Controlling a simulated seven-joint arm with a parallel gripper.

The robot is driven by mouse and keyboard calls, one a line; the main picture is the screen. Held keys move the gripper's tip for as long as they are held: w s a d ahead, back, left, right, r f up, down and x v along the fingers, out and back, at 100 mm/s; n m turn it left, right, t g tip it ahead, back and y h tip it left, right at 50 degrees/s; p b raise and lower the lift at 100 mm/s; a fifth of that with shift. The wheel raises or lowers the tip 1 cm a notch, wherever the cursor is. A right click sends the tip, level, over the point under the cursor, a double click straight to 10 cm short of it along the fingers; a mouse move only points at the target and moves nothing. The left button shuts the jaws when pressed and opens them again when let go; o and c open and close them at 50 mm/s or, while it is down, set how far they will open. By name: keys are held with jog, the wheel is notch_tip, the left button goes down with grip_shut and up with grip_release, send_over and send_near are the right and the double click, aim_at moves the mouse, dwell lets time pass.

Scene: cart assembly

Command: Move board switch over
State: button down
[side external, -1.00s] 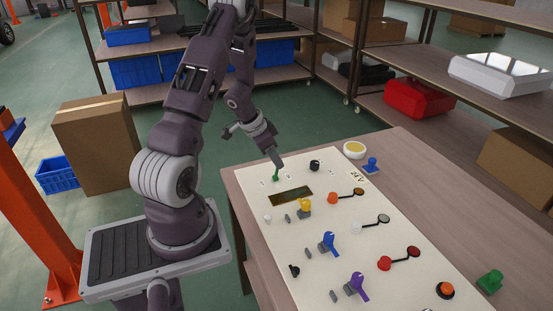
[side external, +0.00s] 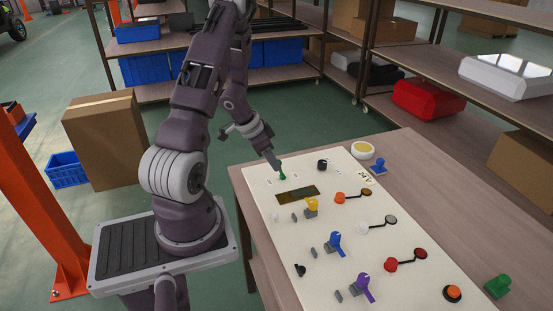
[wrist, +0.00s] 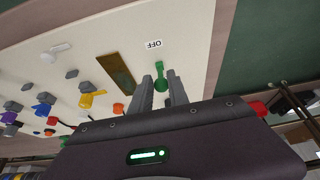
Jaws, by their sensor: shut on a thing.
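The board (side external: 330,231) lies on a wooden table and carries several switches, keys and buttons. A small green switch (side external: 282,177) stands at its far left end. In the wrist view the green switch (wrist: 161,82) points toward a label reading OFF (wrist: 154,44). My gripper (side external: 277,167) reaches down to this switch from above. In the wrist view my gripper (wrist: 162,90) has one finger on each side of the switch and is shut on it. The switch's base is partly hidden by the fingers.
Beside the green switch are a black knob (side external: 322,164) and a dark display (side external: 297,194). Yellow (side external: 312,205), blue (side external: 334,243) and purple (side external: 363,286) keys stand nearer. A blue stamp-like piece (side external: 379,167) and a green one (side external: 498,285) sit on bare table to the right.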

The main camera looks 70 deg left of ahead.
jog(key=shift+s+f, duration=0.1)
jog(key=shift+s, duration=0.15)
jog(key=shift+s+f, duration=0.15)
jog(key=shift+s, duration=0.25)
jog(key=c, duration=1.2)
grip_release()
